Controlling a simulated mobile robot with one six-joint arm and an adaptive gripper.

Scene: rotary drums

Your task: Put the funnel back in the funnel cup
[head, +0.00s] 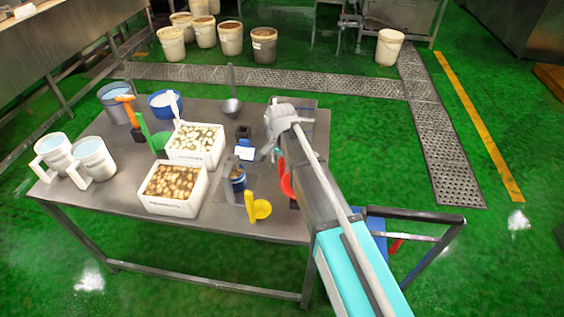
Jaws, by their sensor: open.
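My gripper (266,153) is open above the right part of the steel table (110,185), near a small white-topped item (245,153). No funnel can be made out with certainty. A yellow piece with an upright handle (261,209) lies at the table's front edge. A red rounded piece (287,185) is partly hidden behind my arm. A small blue container (238,180) stands on a grey patch below my gripper. I cannot tell which vessel is the funnel cup. Nothing is visibly held, though the fingertips are small and partly hidden.
Two white foam boxes (173,207) (217,163) hold pale round pieces. White jugs (93,157) stand at the left, with a blue-rimmed bowl (154,109) behind. A blue cart (420,222) is at the right. Buckets stand beyond the table.

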